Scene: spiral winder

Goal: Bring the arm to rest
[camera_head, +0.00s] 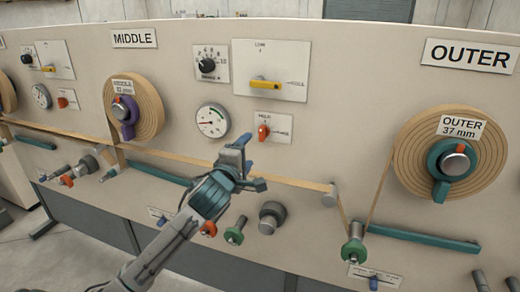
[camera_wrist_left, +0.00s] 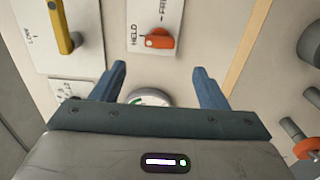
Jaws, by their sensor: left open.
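My left gripper (camera_head: 256,163) is in front of the upright machine panel (camera_head: 330,150), below a small orange knob (camera_head: 264,131) on a white plate. Its blue fingers are spread and nothing shows between them. In the left wrist view, my left gripper (camera_wrist_left: 159,72) points toward the panel. The orange knob (camera_wrist_left: 160,41), on a plate lettered HELD and FREE, lies beyond the fingertips and looks apart from them. The gauge is partly hidden behind the gripper body there. My right gripper is not in view.
A tan strip (camera_head: 290,180) runs behind my gripper to the roller (camera_head: 330,195). Green and grey spindles stick out below. The OUTER reel (camera_head: 410,155) is at right, the MIDDLE reel (camera_head: 150,105) at left. A gauge (camera_head: 212,121) and yellow handle (camera_head: 265,85) sit nearby.

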